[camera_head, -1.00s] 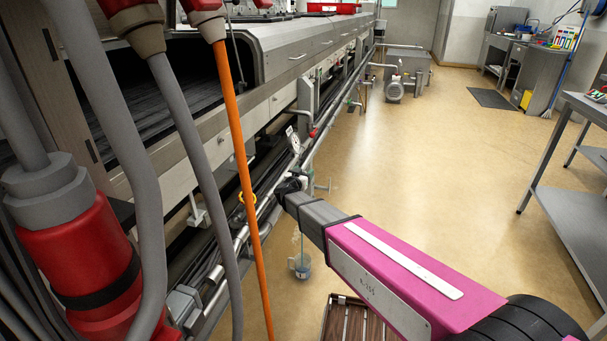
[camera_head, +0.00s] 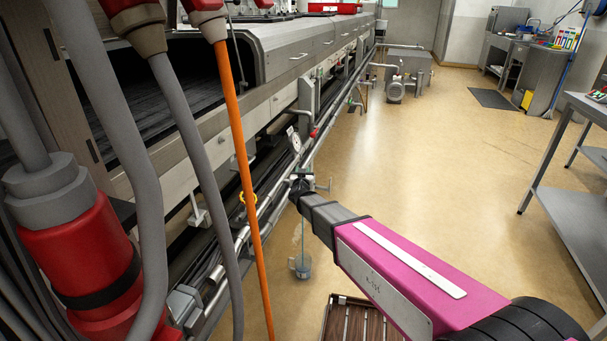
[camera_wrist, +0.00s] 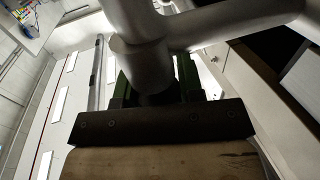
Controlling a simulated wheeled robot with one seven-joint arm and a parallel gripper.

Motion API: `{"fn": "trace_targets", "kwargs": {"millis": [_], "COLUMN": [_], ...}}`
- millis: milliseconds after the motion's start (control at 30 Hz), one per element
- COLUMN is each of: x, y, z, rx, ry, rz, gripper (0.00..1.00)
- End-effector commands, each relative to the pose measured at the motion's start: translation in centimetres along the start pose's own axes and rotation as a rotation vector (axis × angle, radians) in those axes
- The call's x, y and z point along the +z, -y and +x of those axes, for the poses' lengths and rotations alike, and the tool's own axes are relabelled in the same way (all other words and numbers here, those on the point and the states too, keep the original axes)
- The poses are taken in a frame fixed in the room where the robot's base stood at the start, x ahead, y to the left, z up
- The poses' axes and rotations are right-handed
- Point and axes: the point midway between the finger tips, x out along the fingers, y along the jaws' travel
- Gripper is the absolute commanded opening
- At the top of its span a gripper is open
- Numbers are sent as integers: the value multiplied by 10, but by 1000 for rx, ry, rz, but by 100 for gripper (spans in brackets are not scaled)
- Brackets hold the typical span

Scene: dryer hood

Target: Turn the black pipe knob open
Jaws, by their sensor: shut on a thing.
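The black pipe knob (camera_head: 299,187) is on the grey pipework beside the long machine, left of the middle in the head view. It is small there and partly covered by my gripper (camera_head: 302,193), which reaches it from the lower right. In the wrist view the green fingers of my gripper (camera_wrist: 155,88) stand on both sides of a dark piece below a thick grey pipe (camera_wrist: 140,50). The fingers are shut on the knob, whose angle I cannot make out.
A red plug (camera_head: 75,255), grey cables and an orange cable (camera_head: 240,150) hang on the left, in front of the machine (camera_head: 200,160). A small container (camera_head: 301,267) hangs below the pipe. A metal table (camera_head: 575,210) stands right.

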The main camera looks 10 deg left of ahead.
Motion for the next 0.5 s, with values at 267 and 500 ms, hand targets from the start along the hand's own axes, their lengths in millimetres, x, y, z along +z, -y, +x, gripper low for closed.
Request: {"fn": "trace_targets", "kwargs": {"millis": [267,500], "x": [-1,-1], "y": [1,1], "z": [0,0], "rx": [-37,-36], "ry": [1,1], "rz": [-2,-2], "gripper": [11,51]}}
